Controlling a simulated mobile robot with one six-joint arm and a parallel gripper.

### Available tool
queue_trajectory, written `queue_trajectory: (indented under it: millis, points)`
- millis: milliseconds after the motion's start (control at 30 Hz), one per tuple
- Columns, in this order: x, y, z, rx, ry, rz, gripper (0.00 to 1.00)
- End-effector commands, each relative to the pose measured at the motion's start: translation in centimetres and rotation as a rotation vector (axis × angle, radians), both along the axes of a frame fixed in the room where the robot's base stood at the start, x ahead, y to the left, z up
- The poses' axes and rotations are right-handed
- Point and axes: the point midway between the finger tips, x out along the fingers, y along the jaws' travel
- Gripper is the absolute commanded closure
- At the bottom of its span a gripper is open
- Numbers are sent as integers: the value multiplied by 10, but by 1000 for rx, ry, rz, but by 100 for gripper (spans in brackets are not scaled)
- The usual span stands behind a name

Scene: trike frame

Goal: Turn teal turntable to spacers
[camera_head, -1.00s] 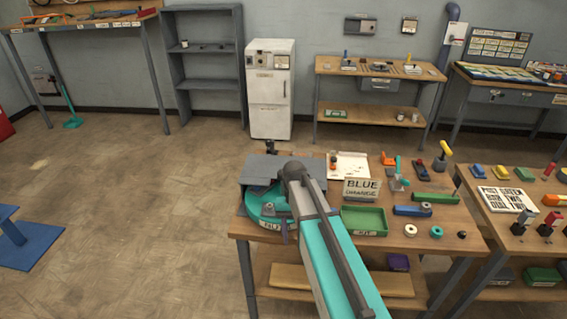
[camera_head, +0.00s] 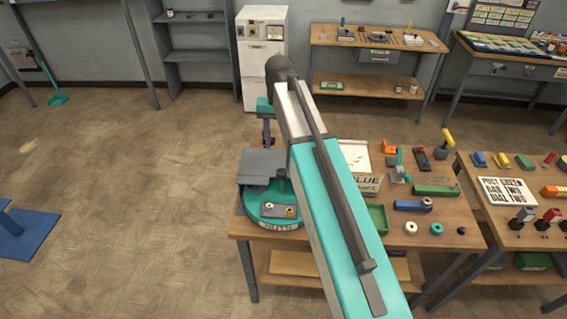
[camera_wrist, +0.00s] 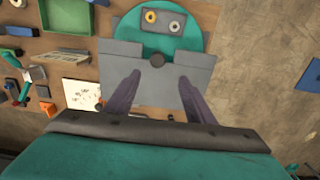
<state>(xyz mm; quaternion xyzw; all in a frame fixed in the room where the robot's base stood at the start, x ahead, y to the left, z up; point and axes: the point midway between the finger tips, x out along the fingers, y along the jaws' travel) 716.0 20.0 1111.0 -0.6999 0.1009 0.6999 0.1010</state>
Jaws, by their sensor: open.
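The teal turntable (camera_head: 249,214) sits at the left end of the workbench. A grey cover (camera_head: 259,164) lies over its far side. Its exposed near side carries a grey block (camera_head: 279,211) with a pale ring (camera_head: 268,206) and a yellow ring (camera_head: 291,211). A dark upright knob (camera_head: 281,181) stands at the cover's near edge. A pale label on the rim seems to read "NUTS". My gripper (camera_head: 266,132) hangs above and beyond the turntable's far side. In the wrist view my gripper (camera_wrist: 158,77) is open and empty, its fingers over the grey cover (camera_wrist: 150,81), pointing toward the knob (camera_wrist: 156,61).
A green tray (camera_head: 378,218), a partly hidden sign (camera_head: 365,183) and a white sheet (camera_head: 355,155) lie right of the turntable, partly behind my arm. Several small tools and parts fill the bench's right side.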

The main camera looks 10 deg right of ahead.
Motion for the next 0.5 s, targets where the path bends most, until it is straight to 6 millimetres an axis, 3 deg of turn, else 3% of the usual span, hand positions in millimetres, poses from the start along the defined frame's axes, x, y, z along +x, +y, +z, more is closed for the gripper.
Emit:
queue_trajectory:
  millis: [500]
  points:
    - [0,-16,-9,-1,1,-21,51]
